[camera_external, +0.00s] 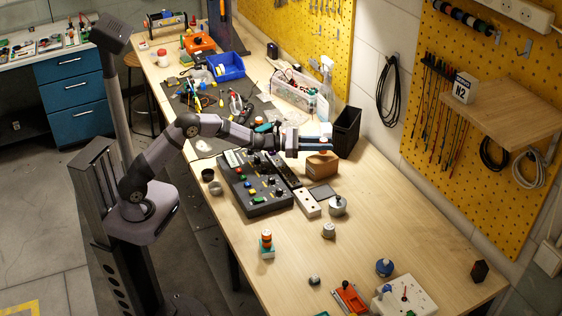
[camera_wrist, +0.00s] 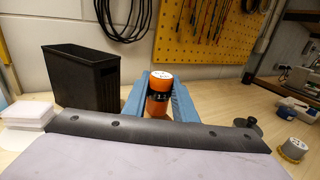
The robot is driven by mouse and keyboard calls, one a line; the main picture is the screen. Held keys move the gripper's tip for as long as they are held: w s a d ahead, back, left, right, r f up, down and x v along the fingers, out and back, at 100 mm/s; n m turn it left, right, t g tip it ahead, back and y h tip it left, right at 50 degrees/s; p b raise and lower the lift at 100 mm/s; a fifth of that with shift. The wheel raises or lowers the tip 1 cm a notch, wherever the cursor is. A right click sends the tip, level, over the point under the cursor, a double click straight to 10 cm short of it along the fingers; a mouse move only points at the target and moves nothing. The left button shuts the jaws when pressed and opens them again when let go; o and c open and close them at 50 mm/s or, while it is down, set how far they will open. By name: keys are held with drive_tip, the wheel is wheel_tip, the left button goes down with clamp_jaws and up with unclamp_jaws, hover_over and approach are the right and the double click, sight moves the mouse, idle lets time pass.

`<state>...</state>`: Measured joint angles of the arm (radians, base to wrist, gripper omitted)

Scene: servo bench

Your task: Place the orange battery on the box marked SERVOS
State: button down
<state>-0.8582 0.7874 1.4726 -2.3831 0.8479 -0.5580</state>
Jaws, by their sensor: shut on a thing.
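The orange battery (camera_wrist: 159,95), with a dark band and a pale top, stands upright between the blue fingers in the wrist view. My gripper (camera_wrist: 158,90) is shut on it. In the external view, my gripper (camera_external: 320,144) is just above a small brown cardboard box (camera_external: 322,165) on the bench. The battery is hard to make out there, and any gap above the box cannot be judged. The box's marking is too small to read. The box is hidden in the wrist view.
A black open bin (camera_external: 346,132) stands close behind the brown box; it also shows in the wrist view (camera_wrist: 85,80). A dark control panel (camera_external: 258,190) and a metal cylinder (camera_external: 337,206) are nearby. The bench right of the box is clear.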

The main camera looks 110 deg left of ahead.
drive_tip(key=shift+f, duration=1.1)
drive_tip(key=shift+f, duration=0.25)
drive_tip(key=c, duration=1.4)
unclamp_jaws()
drive_tip(key=shift+c, duration=0.2)
drive_tip(key=shift+s+r, duration=0.1)
drive_tip(key=shift+r, duration=0.1)
drive_tip(key=b+v, duration=0.2)
drive_tip(key=v, duration=1)
drive_tip(key=shift+b, duration=0.4)
drive_tip(key=shift+d, duration=0.1)
